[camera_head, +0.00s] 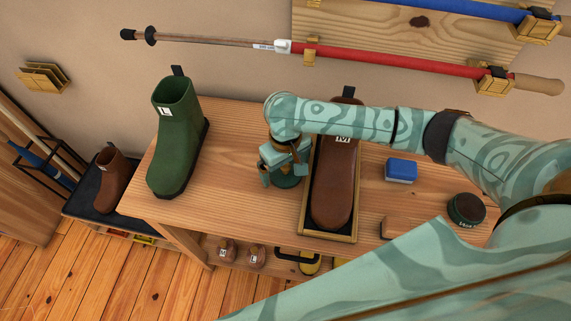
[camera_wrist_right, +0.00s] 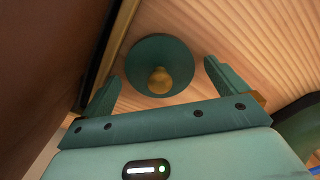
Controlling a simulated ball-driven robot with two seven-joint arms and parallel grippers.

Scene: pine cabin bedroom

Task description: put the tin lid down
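The tin lid is a dark green disc with a brass knob. In the right wrist view the lid (camera_wrist_right: 177,52) lies knob-up against the wooden bench top, close to the edge of a boot tray. In the head view part of the lid (camera_head: 287,183) shows under my right gripper (camera_head: 283,173). In the wrist view the fingers of my right gripper (camera_wrist_right: 163,88) are spread wide, with clear gaps to the knob between them. A round dark tin (camera_head: 466,209) stands at the right of the bench. My left gripper is not in view.
A brown boot lies in a wooden tray (camera_head: 304,222) right beside the lid. A green boot (camera_head: 174,140) stands to the left, with bare bench between. A blue block (camera_head: 401,170) and a wooden-backed brush (camera_head: 398,227) lie to the right.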

